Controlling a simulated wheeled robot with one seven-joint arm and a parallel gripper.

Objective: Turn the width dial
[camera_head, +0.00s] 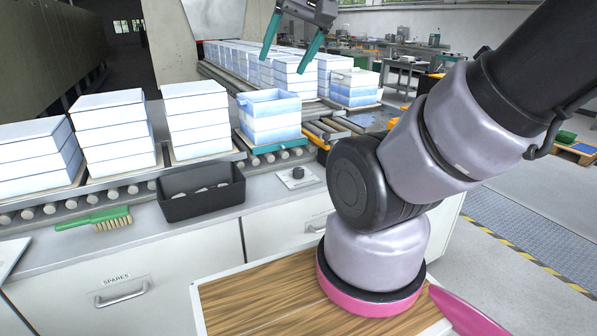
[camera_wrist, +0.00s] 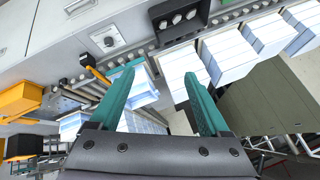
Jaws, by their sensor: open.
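The width dial (camera_head: 297,173) is a small dark knob on a pale square plate. It sits on the grey counter, right of the black bin. In the wrist view the dial (camera_wrist: 108,41) shows at the upper left, beyond the left fingertip. My gripper (camera_head: 291,50) is raised above the conveyor at the top of the head view, well apart from the dial. Its two teal fingers are spread open with nothing between them, as the wrist view (camera_wrist: 158,66) also shows.
A black bin (camera_head: 202,203) with small parts and a green brush (camera_head: 93,219) lie on the counter. Stacks of white-blue boxes (camera_head: 198,122) stand along the roller conveyor behind. An open-topped box stack (camera_head: 270,125) stands just behind the dial.

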